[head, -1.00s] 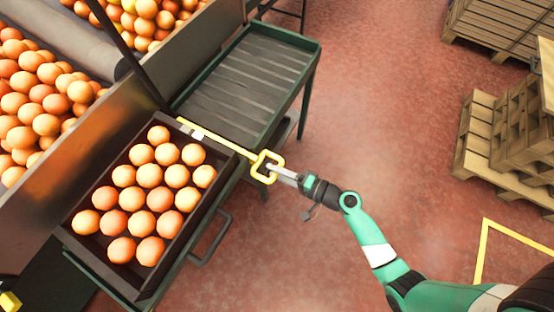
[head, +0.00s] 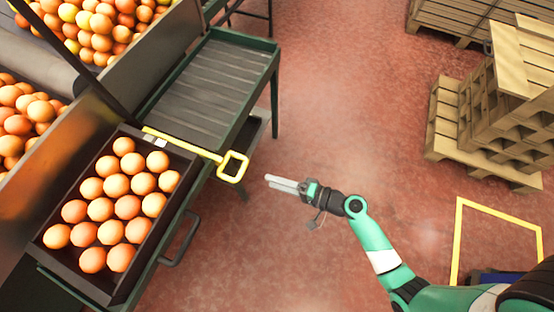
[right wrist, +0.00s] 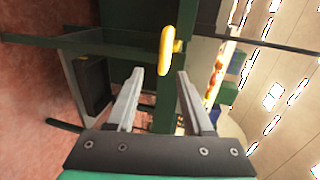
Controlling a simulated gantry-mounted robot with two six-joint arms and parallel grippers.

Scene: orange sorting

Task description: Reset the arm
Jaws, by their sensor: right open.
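My right gripper (head: 283,184) is open and empty in the head view, above the red floor. It is apart from the yellow handle (head: 233,167), which lies to its left. In the right wrist view the two grey fingers (right wrist: 160,100) stand apart, and the yellow handle (right wrist: 166,50) shows ahead of them with nothing between the fingertips. The handle joins a yellow bar (head: 180,143) along the end of the dark crate (head: 150,262) filled with oranges (head: 117,185). My left gripper is not in view.
A green-framed roller conveyor (head: 215,80) stands beyond the crate. Bins of loose oranges (head: 85,25) are at the upper left. Wooden pallets (head: 490,110) stack at the right. A yellow floor marking (head: 500,213) lies at the lower right. The floor between is clear.

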